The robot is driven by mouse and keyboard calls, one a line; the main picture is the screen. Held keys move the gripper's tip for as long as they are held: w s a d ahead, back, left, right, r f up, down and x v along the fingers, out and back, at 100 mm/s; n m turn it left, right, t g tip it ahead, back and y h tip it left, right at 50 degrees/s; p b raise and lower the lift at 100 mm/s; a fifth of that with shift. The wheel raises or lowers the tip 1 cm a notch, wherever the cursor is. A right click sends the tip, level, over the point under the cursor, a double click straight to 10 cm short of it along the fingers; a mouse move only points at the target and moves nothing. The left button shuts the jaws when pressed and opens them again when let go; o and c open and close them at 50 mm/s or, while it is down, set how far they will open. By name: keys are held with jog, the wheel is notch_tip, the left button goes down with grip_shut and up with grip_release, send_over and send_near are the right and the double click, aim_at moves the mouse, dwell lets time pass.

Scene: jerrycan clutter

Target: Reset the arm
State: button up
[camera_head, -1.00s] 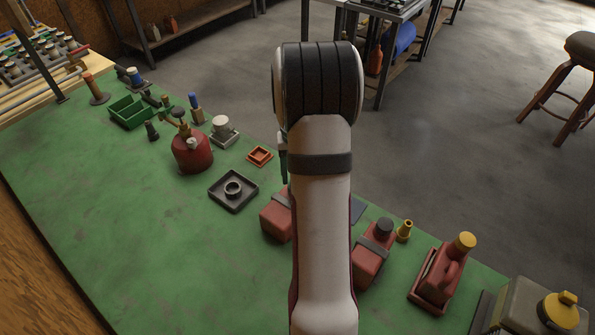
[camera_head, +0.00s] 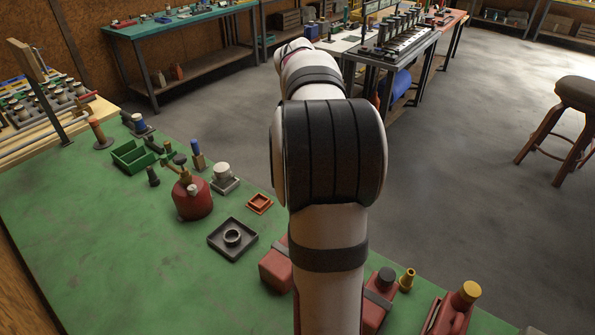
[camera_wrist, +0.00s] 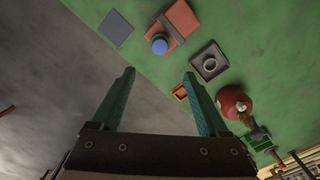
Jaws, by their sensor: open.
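My gripper (camera_wrist: 160,95) shows in the wrist view with its two green fingers spread apart and nothing between them. Its tips lie over the bench edge and the grey floor, above the bench. In the head view my arm rises through the middle and reaches away over the floor; the gripper itself is hidden there. The green bench (camera_head: 110,245) holds a red jerrycan with a grey strap (camera_head: 276,268), partly behind my arm. The wrist view shows this jerrycan with a blue cap (camera_wrist: 172,28). A second jerrycan with a dark cap (camera_head: 376,305) stands right of my arm.
A red round can (camera_head: 191,200), a dark square tray with a ring (camera_head: 233,238), an orange tray (camera_head: 259,203) and a green bin (camera_head: 134,156) stand on the bench. A yellow-capped red jerrycan (camera_head: 457,310) is at right. A stool (camera_head: 570,125) stands on open floor.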

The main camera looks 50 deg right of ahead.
jog(key=shift+r, duration=0.5)
